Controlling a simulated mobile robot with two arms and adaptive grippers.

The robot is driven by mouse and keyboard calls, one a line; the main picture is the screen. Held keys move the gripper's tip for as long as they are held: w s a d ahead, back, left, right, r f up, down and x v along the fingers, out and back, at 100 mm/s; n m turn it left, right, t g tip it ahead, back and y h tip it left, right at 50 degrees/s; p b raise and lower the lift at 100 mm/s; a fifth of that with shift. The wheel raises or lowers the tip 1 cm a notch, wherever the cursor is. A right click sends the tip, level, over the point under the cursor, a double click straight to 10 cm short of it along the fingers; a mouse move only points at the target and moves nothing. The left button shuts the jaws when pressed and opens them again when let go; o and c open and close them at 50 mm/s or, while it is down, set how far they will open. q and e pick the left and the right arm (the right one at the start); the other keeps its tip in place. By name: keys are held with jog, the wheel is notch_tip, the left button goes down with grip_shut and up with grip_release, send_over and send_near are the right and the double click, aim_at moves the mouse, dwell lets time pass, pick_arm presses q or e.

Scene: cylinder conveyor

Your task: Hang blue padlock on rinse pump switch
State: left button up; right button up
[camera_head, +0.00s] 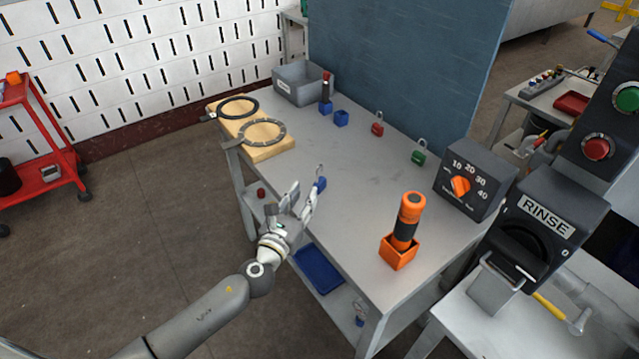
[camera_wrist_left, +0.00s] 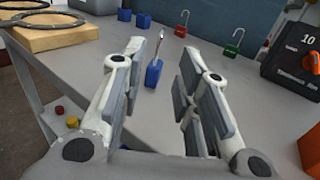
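The blue padlock (camera_head: 320,184) stands upright on the grey table with its metal shackle up, near the table's left edge. My left gripper (camera_head: 301,199) is just to the left of it in the head view. In the left wrist view the padlock (camera_wrist_left: 153,73) shows in the gap between the open, empty fingers (camera_wrist_left: 160,66). I cannot tell whether the fingertips reach past it. The rinse pump switch (camera_head: 545,222) is a dark box labelled RINSE at the right, with a black knob and a metal loop below. My right gripper is out of view.
Red (camera_head: 377,129) and green padlocks (camera_head: 418,157) stand farther back on the table (camera_head: 345,215). An orange holder (camera_head: 399,252) with an orange-black cylinder and a timer box (camera_head: 469,181) are at the right. Wooden blocks (camera_head: 270,151) with rings and a grey bin (camera_head: 302,86) are at the far left.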

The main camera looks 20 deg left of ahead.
aim_at(317, 174)
pick_arm(q)
jog(key=shift+w+d+f, duration=0.15)
jog(key=shift+w+d, duration=0.05)
jog(key=shift+w, duration=1.8)
jog(key=shift+w+d+f, duration=0.1)
jog(key=shift+w+d, duration=0.05)
jog(key=shift+w, duration=1.8)
grip_shut()
